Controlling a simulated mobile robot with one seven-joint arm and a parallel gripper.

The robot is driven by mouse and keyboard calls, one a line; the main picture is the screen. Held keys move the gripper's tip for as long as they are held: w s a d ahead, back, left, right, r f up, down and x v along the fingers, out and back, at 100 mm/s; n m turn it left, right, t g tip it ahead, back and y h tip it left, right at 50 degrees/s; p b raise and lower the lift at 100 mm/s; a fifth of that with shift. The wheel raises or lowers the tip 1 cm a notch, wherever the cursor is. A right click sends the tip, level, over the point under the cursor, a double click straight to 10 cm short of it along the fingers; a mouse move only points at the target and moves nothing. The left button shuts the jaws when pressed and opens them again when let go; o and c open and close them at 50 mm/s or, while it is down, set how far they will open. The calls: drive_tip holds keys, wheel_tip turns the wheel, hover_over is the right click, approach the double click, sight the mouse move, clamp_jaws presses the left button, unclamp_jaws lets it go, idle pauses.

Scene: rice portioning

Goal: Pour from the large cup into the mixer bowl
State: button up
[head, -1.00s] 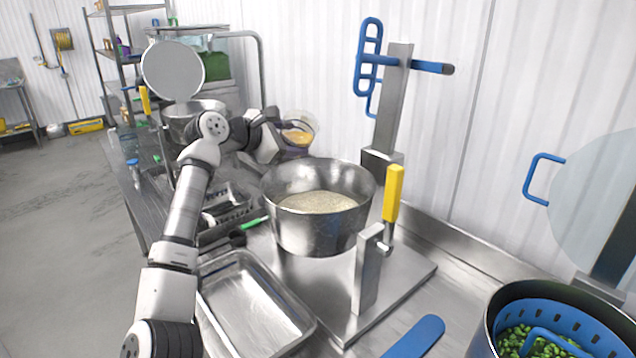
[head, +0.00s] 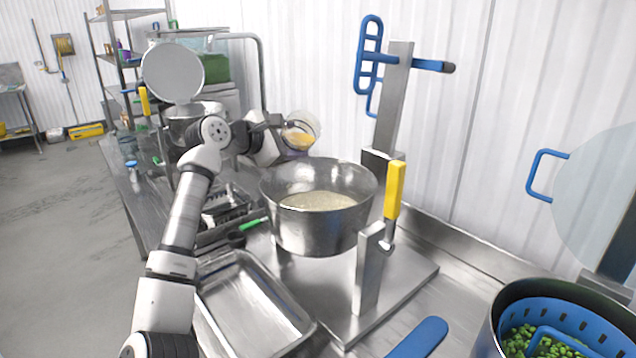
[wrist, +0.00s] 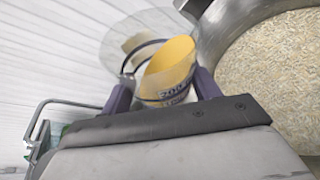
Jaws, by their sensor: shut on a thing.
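The mixer bowl (head: 300,232) is a large steel bowl on a stand, with pale rice (head: 318,201) inside. It also shows at the upper right of the wrist view (wrist: 212,38). The large cup (head: 308,122) is clear, with yellow-orange contents (wrist: 172,62). My gripper (wrist: 165,95) is shut on the cup, its purple fingers on both sides of it. The cup is tilted and held behind the bowl, a little above and left of its far rim in the head view. No stream leaves the cup. Part of the cup is hidden by my wrist in the head view.
A yellow-handled lever (head: 394,190) stands right of the bowl. An empty steel tray (head: 255,305) lies in front. A pot with a blue basket of green vegetables (head: 560,320) is at the lower right. A blue-handled post (head: 395,95) rises behind.

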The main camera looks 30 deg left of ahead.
sight(292, 138)
drive_tip(key=shift+d+f+b, duration=0.1)
drive_tip(key=shift+b, duration=0.4)
drive_tip(key=shift+r+m+t+y+b, duration=0.3)
drive_tip(key=shift+r+m+t+b, duration=0.15)
drive_tip(key=shift+m, duration=0.45)
drive_tip(key=shift+s+d+f+m+t+y+b, duration=0.15)
drive_tip(key=shift+f+m+t+b, duration=0.2)
drive_tip(key=shift+m+b, duration=0.6)
drive_tip(key=shift+w+d+f+m+t+y+b, duration=0.15)
drive_tip(key=shift+f+m+t+b, duration=0.25)
drive_tip(key=shift+b, duration=0.9)
idle(0.7)
drive_tip(key=shift+s+d+r+m+b, duration=0.45)
drive_tip(key=shift+d+r+m+b, duration=0.25)
drive_tip(key=shift+b, duration=0.6)
drive_tip(key=shift+s+d+r+m+t+b, duration=0.15)
drive_tip(key=shift+r+m+t+b, duration=0.15)
drive_tip(key=shift+m+b, duration=0.35)
drive_tip(key=shift+s+d+r+m+t+b, duration=0.1)
drive_tip(key=shift+r+m+t+b, duration=0.1)
drive_tip(key=shift+m+t+b, duration=0.3)
idle(0.9)
